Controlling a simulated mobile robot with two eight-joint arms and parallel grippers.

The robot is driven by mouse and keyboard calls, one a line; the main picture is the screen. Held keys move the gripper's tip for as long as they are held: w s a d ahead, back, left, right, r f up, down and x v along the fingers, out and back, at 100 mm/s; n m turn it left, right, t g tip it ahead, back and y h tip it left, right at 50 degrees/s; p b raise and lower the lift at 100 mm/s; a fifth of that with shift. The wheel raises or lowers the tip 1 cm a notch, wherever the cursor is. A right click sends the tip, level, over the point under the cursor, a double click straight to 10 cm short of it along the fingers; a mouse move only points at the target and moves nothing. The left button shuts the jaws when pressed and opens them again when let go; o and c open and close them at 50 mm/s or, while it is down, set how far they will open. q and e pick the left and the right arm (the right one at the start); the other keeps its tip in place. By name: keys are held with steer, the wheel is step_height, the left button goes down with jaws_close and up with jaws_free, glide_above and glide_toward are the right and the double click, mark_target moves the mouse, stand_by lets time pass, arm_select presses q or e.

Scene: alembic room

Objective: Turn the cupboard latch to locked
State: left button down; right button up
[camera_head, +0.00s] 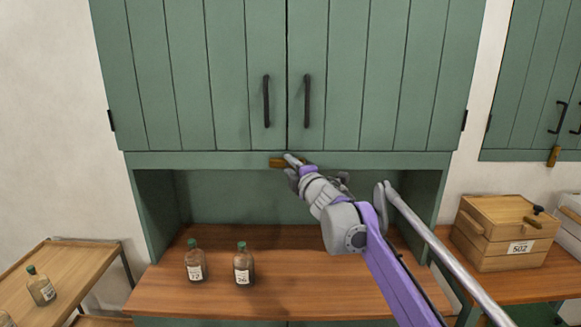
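The green cupboard (225,60) has two closed doors with dark vertical handles. Its brown wooden latch (276,162) lies horizontally on the rail just below the door seam. My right gripper (290,161) comes in from the lower right, and its tip is at the latch, covering part of it. I cannot tell whether the fingers touch or grip the latch. My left gripper is not in view.
Two labelled bottles, one on the left (194,262) and one on the right (243,266), stand on the wooden counter (290,292). A wooden box (505,232) marked 502 stands at right. Another green cupboard (535,80) with a vertical latch (553,156) hangs at upper right. A shelf unit (85,262) is at left.

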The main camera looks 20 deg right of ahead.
jaws_close()
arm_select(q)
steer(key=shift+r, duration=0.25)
arm_select(e)
steer(key=m+t+p, duration=0.1)
steer(key=m+p, duration=0.1)
steer(key=m, duration=0.2)
steer(key=m+t+h+p, duration=0.1)
steer(key=m+t+p, duration=0.1)
steer(key=m, duration=0.3)
steer(key=shift+a+f, duration=0.1)
steer(key=shift+f, duration=0.1)
steer(key=m+h, duration=0.1)
steer(key=m, duration=0.1)
steer(key=shift+a+f+m+t+h+p, duration=0.1)
steer(key=shift+m+t+h+p, duration=0.2)
steer(key=m+h, duration=0.1)
steer(key=m, duration=0.2)
steer(key=shift+w+a+f+m, duration=0.1)
steer(key=shift+m, duration=0.2)
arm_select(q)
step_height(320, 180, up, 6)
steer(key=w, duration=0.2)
arm_select(e)
steer(key=m+h, duration=0.2)
steer(key=m, duration=0.1)
steer(key=m+h, duration=0.2)
steer(key=m, duration=0.2)
steer(key=shift+a+f, duration=0.1)
